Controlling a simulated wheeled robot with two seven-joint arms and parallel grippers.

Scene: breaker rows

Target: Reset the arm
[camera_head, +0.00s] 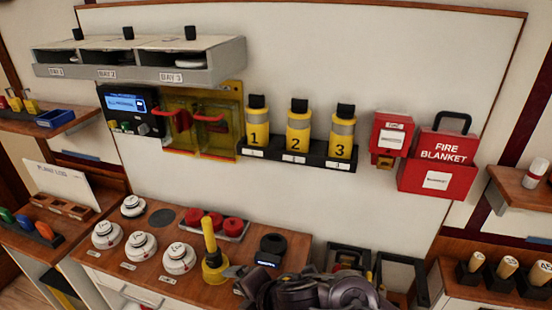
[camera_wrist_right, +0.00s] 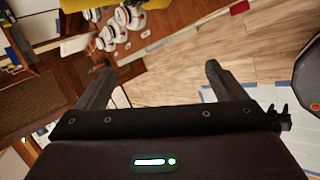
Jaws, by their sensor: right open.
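My right gripper is open in the right wrist view (camera_wrist_right: 158,68), its two dark fingers spread wide with nothing between them. Wooden floor and part of the workbench show beyond the fingers. In the head view, my dark right arm rises at the bottom middle, in front of the workbench (camera_head: 205,290). It covers part of the bench's front right area, and its fingers are hard to make out there. My left gripper is in neither view.
The bench holds several white round detectors (camera_head: 141,246), a yellow handled tool (camera_head: 212,255) and red pieces in a tray (camera_head: 232,227). Three numbered yellow bottles (camera_head: 298,130), a red fire blanket box (camera_head: 437,165) and a grey bay shelf (camera_head: 215,65) are on the wall panel.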

